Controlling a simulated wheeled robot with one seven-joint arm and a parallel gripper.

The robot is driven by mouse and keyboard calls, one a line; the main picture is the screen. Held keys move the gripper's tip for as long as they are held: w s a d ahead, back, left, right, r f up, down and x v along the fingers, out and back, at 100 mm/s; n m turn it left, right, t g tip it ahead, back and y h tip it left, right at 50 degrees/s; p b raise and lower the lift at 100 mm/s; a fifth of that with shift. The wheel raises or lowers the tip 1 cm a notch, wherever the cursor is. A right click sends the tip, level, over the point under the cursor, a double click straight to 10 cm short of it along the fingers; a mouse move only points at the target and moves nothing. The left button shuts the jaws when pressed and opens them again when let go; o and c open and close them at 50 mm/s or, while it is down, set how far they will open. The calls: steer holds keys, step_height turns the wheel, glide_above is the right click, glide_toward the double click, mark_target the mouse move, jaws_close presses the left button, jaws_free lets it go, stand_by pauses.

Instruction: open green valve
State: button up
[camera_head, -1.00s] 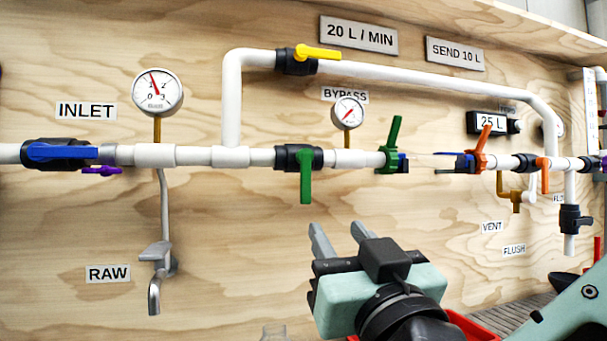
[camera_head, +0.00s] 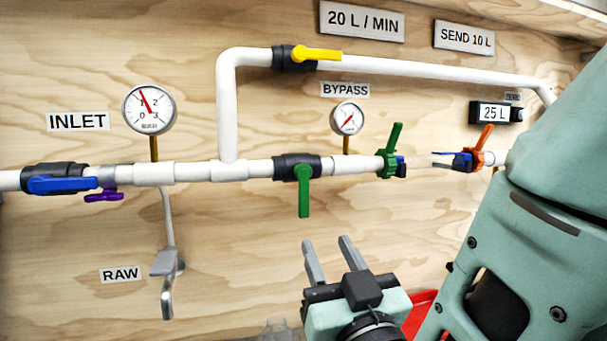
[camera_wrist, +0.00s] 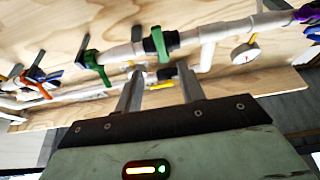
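The green valve is a black body with a green lever handle (camera_head: 303,190) on the white horizontal pipe. The handle hangs straight down, across the pipe. It also shows in the wrist view (camera_wrist: 158,43), above my fingertips. My gripper (camera_head: 328,255) is below and slightly right of the handle, apart from it. Its two fingers are spread with nothing between them, and they point up toward the pipe.
Blue (camera_head: 62,184) and purple (camera_head: 104,196) handles are at left, a yellow handle (camera_head: 317,54) is on the upper pipe, and an orange one (camera_head: 482,147) is at right. A metal tap (camera_head: 167,275) juts out at lower left. The board below the green valve is clear.

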mark_target(305, 198)
steer(key=p+x, duration=0.6)
steer(key=x, duration=0.7)
steer(key=shift+w+r+p, duration=0.15)
steer(key=shift+w+p, duration=0.05)
steer(key=shift+p, duration=0.1)
jaws_close()
